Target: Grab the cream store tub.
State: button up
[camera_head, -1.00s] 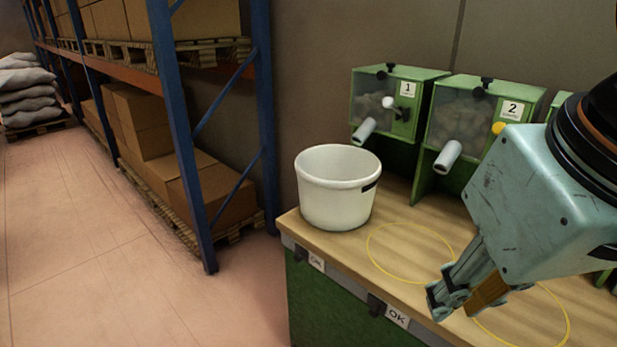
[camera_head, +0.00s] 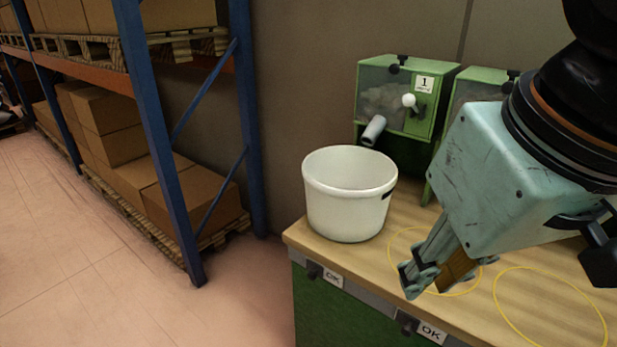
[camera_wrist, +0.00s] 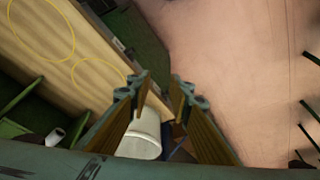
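The cream store tub (camera_head: 347,212) stands upright on the left end of the wooden bench top (camera_head: 510,263). It looks empty where its inside shows, and it has a dark slot near the rim on its right side. My gripper (camera_head: 428,284) is to the right of the tub and apart from it, over the front part of the bench. In the wrist view my gripper (camera_wrist: 160,92) has its two fingers spread with a gap between them, and nothing is held. The tub (camera_wrist: 142,136) shows there beyond and between the fingers, partly hidden by them.
Green dispenser 1 (camera_head: 424,118), with a grey spout, stands behind the tub; a second dispenser is partly hidden by my arm. Yellow circles (camera_head: 551,308) mark the bench. Blue-framed shelving (camera_head: 160,150) with boxes stands left, with open floor (camera_head: 90,260) before it.

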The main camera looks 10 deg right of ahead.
jog(key=shift+w+a, duration=0.15)
jog(key=shift+w, duration=0.05)
jog(key=shift+w+r, duration=0.1)
dwell(0.4)
